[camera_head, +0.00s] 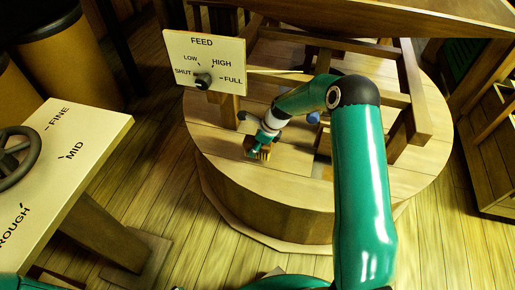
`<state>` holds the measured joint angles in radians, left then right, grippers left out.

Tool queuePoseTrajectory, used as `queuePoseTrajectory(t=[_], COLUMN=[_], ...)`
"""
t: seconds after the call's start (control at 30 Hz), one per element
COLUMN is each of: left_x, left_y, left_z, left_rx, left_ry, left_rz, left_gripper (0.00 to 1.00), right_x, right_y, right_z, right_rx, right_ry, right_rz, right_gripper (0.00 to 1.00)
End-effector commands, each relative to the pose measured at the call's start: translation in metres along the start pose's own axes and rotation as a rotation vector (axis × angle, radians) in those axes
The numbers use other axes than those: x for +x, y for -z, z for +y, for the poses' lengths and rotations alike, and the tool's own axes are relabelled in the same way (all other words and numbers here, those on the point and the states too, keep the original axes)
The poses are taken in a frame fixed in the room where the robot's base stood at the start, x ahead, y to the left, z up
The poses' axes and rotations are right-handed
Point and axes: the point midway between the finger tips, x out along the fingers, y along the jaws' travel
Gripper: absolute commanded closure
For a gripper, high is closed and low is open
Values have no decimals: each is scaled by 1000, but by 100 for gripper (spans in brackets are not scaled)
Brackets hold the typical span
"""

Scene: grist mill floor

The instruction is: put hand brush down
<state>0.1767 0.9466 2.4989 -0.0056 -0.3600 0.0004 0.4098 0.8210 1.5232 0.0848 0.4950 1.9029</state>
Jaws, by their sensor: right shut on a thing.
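My right arm reaches in from the lower right over the round wooden millstone casing (215,133). My right gripper (258,146) is small in the head view, low over the casing's top on its near left side. It is shut on the hand brush (264,154), of which a small brown and yellowish part shows at the fingers. The gripper hides the rest of the brush. I cannot tell whether the brush touches the casing top. My left gripper is not in view.
A FEED panel (212,50) with a dark knob stands just behind the gripper. A wooden frame (413,95) rises from the casing. A small blue thing (313,117) shows beside my forearm. A FINE–ROUGH panel with a handwheel (18,155) is at left. The casing's near top looks clear.

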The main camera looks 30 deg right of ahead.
Motion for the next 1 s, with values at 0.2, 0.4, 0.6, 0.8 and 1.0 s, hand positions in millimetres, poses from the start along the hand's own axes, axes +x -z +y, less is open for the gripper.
queuePoseTrajectory(t=[0.2, 0.4, 0.6, 0.8, 1.0], left_x=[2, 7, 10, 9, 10], left_y=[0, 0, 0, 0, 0], left_z=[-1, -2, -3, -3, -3], left_rx=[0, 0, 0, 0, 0], left_ry=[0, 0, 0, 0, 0], left_rz=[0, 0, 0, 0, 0], left_gripper=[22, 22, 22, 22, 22], right_x=[0, 18, 33, 33, 34], right_y=[0, 7, 13, 12, 12], right_z=[-20, -20, -21, -21, -21], right_rx=[0, -1, -1, -1, -1], right_ry=[1, -3, 0, 0, 0], right_rz=[0, 1, 0, 0, 0], right_gripper=[88, 88, 88, 88, 27])
